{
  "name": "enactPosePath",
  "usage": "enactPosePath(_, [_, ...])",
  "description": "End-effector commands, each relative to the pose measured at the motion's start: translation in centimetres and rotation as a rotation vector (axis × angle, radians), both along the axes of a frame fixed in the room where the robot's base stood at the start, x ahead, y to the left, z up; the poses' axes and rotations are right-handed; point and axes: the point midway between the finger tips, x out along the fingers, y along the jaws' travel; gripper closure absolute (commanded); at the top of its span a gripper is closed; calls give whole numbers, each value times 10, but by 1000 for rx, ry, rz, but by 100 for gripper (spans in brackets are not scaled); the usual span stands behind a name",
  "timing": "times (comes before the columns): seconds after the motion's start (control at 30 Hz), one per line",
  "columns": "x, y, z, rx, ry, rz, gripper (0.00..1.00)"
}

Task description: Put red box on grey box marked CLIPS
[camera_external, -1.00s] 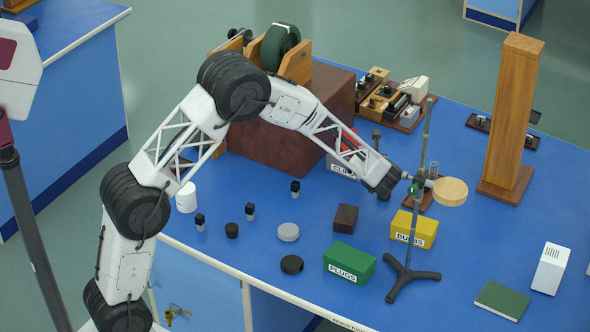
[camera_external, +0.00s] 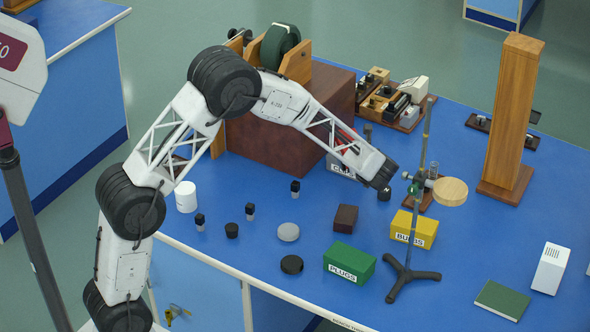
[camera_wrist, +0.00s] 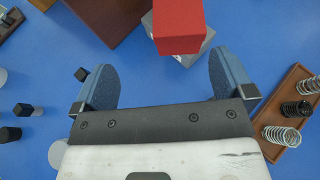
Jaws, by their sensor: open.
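The red box (camera_wrist: 179,30) rests on top of the grey box (camera_wrist: 187,58) in the wrist view. In the external view, only slivers of the red box (camera_external: 342,139) show behind my forearm, with the grey box marked CLIPS (camera_external: 341,170) below it, its label partly covered. My gripper (camera_wrist: 163,75) is open, with two blue-grey fingers spread wide and nothing between them but blue bench. The red box lies beyond the fingertips, toward the right finger. In the external view, my wrist (camera_external: 382,175) is right of the grey box; the fingers cannot be made out there.
A large brown box (camera_external: 262,147) is behind my forearm. A wooden board with springs (camera_wrist: 280,115) is right of my gripper. Yellow (camera_external: 402,222) and green (camera_external: 349,259) boxes are nearer the front.

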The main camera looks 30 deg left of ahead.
Motion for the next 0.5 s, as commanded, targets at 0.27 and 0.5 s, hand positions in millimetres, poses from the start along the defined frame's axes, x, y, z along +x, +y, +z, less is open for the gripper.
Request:
enactPosePath(0.27, [-44,59,50,-170,-52,186,0])
enactPosePath(0.5, [-99,112,91,-347,-112,386,0])
